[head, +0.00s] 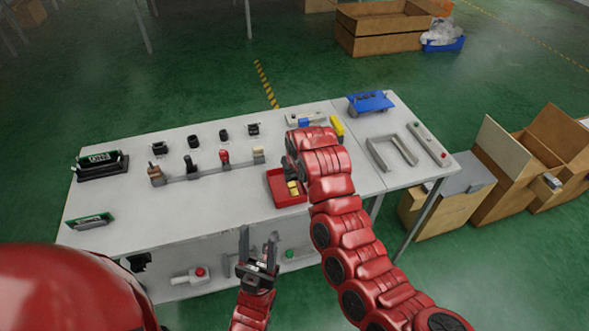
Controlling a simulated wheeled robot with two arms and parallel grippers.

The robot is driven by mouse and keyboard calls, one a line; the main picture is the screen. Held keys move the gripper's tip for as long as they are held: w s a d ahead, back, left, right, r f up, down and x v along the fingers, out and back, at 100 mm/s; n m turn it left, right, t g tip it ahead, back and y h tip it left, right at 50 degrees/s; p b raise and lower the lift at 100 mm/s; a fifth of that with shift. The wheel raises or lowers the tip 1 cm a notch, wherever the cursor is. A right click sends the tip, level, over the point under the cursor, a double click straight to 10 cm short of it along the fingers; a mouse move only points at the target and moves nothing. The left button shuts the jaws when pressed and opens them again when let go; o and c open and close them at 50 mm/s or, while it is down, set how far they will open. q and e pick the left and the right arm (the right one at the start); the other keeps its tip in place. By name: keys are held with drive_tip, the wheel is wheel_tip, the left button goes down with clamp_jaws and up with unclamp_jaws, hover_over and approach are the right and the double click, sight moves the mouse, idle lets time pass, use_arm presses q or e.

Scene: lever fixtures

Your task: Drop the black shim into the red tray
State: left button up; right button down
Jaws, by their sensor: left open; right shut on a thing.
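The red tray (289,200) sits near the front edge of the table, right of its middle, with yellow blocks (293,187) inside. My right arm reaches over the table from the lower right. My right gripper (291,166) is a dark shape just above the tray's back edge, partly hidden by my red wrist. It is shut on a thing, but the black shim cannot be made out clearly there. My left gripper (259,241) is open and empty, fingers pointing up, in front of the table's front edge, to the lower left of the tray.
A lever fixture (207,169) with several levers stands left of the tray, with black parts (193,141) behind it. A blue stand (370,102) and a grey frame (391,153) are on the right. The table's front left is mostly clear. Cardboard boxes (505,185) stand on the right.

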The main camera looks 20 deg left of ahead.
drive_tip(key=f, duration=0.3)
drive_tip(key=shift+w, duration=0.2)
drive_tip(key=shift+s+r, duration=0.1)
drive_tip(key=c, duration=0.5)
unclamp_jaws()
drive_tip(key=shift+c, duration=0.2)
